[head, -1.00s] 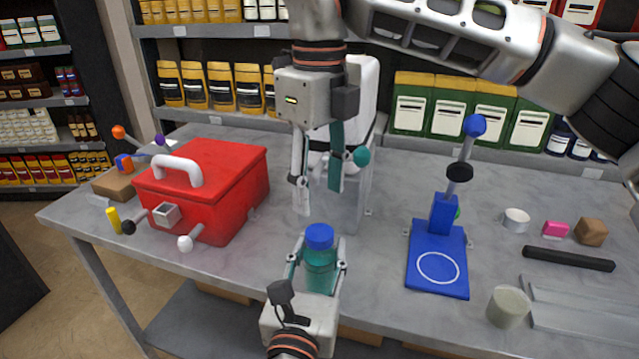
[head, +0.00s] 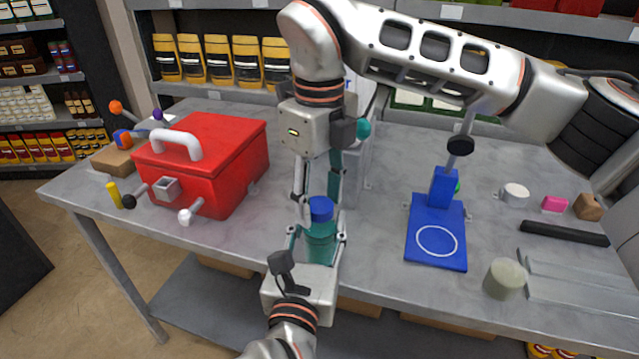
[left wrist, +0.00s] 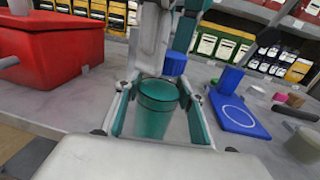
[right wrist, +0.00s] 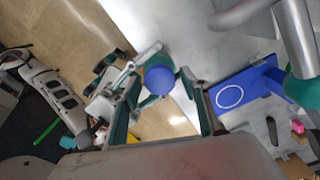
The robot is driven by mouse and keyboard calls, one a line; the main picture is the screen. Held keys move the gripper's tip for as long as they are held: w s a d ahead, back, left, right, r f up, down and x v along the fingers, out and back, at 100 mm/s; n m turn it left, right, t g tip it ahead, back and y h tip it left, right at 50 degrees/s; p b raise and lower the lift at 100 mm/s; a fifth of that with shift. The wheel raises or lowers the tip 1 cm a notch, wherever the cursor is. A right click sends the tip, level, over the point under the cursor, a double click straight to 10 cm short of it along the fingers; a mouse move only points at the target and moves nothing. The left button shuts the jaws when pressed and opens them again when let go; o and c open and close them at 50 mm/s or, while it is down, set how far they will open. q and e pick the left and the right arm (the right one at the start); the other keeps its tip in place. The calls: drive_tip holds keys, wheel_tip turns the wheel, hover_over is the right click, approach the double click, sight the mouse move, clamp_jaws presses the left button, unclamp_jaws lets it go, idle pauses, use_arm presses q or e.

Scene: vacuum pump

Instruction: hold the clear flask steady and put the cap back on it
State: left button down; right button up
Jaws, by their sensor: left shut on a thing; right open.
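The clear teal flask (head: 320,245) stands upright at the table's front edge. My left gripper (head: 318,236) is shut on it, with one finger on each side. The left wrist view shows the flask (left wrist: 157,108) between those fingers.
A red box (head: 215,160) with a white handle stands to the left. Table between box and flask is clear.

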drive_tip(key=shift+f, duration=0.1)
drive_tip(key=c, duration=1.2)
drive_tip(key=shift+o, duration=0.2)
drive_tip(key=o, duration=1.3)
wheel_tip(320, 180, up, 12)
drive_tip(key=shift+r, duration=0.1)
